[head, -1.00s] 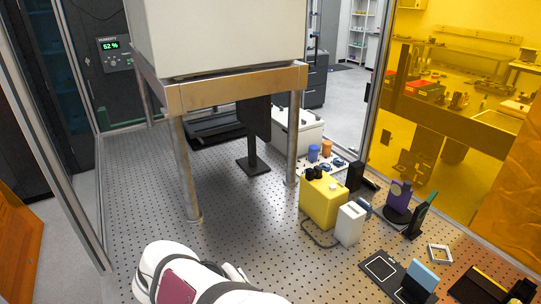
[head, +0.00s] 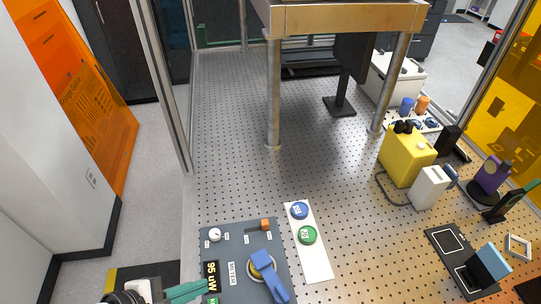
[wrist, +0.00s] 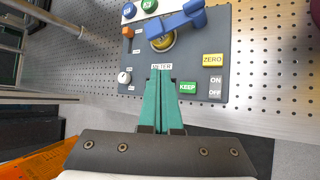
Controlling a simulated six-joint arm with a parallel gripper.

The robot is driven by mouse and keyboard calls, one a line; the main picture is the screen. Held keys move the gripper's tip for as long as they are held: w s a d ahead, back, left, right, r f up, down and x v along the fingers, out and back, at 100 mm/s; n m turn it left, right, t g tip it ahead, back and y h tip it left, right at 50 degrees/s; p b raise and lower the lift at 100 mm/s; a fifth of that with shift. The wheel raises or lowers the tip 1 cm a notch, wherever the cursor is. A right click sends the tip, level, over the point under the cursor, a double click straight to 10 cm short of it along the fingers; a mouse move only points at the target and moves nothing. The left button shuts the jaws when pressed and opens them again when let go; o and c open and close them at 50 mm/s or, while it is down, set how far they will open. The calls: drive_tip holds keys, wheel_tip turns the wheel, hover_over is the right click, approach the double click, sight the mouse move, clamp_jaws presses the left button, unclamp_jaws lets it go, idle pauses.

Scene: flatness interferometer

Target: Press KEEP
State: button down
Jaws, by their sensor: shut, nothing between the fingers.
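The KEEP button (wrist: 188,87) is a green rectangle with white letters on a grey control panel (wrist: 218,28) in the wrist view. In the head view a green piece shows at the bottom edge, partly cut off. My gripper (wrist: 160,74) has teal fingers, held together with nothing between them. Its tips lie over the panel in the wrist view, just below the METER label (wrist: 162,67) and left of KEEP. In the head view my gripper (head: 203,286) reaches in from the bottom left, by the "95 uW" display (head: 211,271). Contact with the panel cannot be told.
Near KEEP are a yellow ZERO button (wrist: 212,60) and an ON/OFF switch (wrist: 215,86). A blue lever (head: 269,274) rises from the panel. A white strip (head: 316,261) carries blue and green buttons. A yellow box (head: 405,160) stands farther right. The perforated table's middle is clear.

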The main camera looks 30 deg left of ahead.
drive_tip(key=shift+f, duration=0.1)
approach(218, 300)
drive_tip(key=shift+w+r+x, duration=0.1)
drive_tip(key=shift+x, duration=0.75)
drive_tip(key=shift+w+r+x, duration=0.15)
drive_tip(key=shift+x, duration=0.7)
drive_tip(key=shift+w+r+x, duration=0.1)
drive_tip(key=shift+x, duration=0.7)
drive_tip(key=shift+f, duration=0.1)
drive_tip(key=shift+f, duration=0.3)
drive_tip(key=shift+f, duration=0.45)
idle(0.5)
drive_tip(key=shift+r, duration=0.9)
